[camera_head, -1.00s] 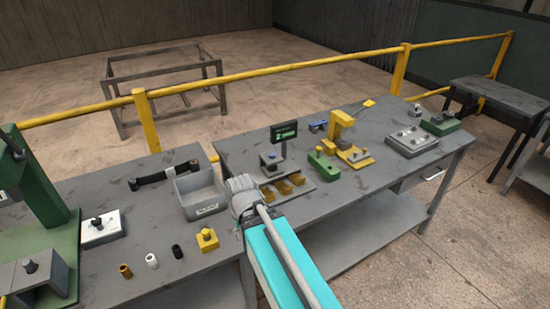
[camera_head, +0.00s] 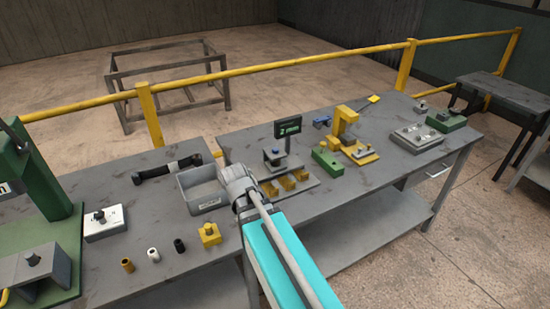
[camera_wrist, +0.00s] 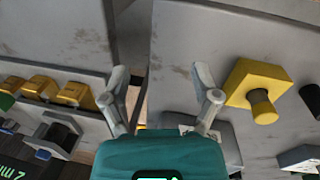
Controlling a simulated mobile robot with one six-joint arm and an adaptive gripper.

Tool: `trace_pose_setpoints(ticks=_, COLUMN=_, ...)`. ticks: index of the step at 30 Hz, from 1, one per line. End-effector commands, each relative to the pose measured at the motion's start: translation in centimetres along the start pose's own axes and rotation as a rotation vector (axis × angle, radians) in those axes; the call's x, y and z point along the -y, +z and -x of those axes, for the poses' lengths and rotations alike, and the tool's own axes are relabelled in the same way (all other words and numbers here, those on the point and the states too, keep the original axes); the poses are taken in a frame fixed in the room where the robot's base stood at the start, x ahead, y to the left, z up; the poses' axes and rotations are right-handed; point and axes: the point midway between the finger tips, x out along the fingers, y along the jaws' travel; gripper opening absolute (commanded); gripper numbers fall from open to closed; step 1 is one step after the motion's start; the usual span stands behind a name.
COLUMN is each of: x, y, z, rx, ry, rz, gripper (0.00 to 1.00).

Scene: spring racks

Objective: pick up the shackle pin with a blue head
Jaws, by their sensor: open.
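A small dark piece with a bluish part (camera_wrist: 42,154) is at the scale (camera_wrist: 62,136) in the wrist view; the bluish piece (camera_head: 275,153) also shows on the scale in the head view. It may be the blue-headed shackle pin, but it is too small to be sure. My gripper (camera_wrist: 160,78) is open and empty, its fingers spread above the gap between the two benches. The scale lies to its left in the wrist view. In the head view my wrist hides the fingertips.
Yellow blocks (camera_head: 288,182) stand by the scale. A grey bin (camera_head: 203,204) is left of my wrist; a yellow block with a peg (camera_head: 209,234) is nearer. A blue tool (camera_head: 321,121), a green block (camera_head: 327,161) and a yellow press (camera_head: 345,123) stand farther right.

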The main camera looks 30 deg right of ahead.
Motion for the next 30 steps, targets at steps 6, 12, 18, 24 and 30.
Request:
trace_pose_setpoints(ticks=6, x=-4.9, y=-5.0, z=-1.1, rx=0.074, ry=0.228, rz=0.295, gripper=0.79)
trace_pose_setpoints(ticks=12, x=-9.7, y=-9.7, z=-0.8, rx=0.228, ry=0.448, rz=0.606, gripper=0.79)
trace_pose_setpoints(ticks=18, x=-13.9, y=-14.3, z=0.7, rx=0.457, ry=0.630, rz=0.895, gripper=0.79)
trace_pose_setpoints(ticks=24, x=-16.8, y=-18.2, z=2.8, rx=0.711, ry=0.743, rz=1.116, gripper=0.79)
trace_pose_setpoints(ticks=30, x=-18.1, y=-20.2, z=4.3, rx=0.877, ry=0.785, rz=1.227, gripper=0.79)
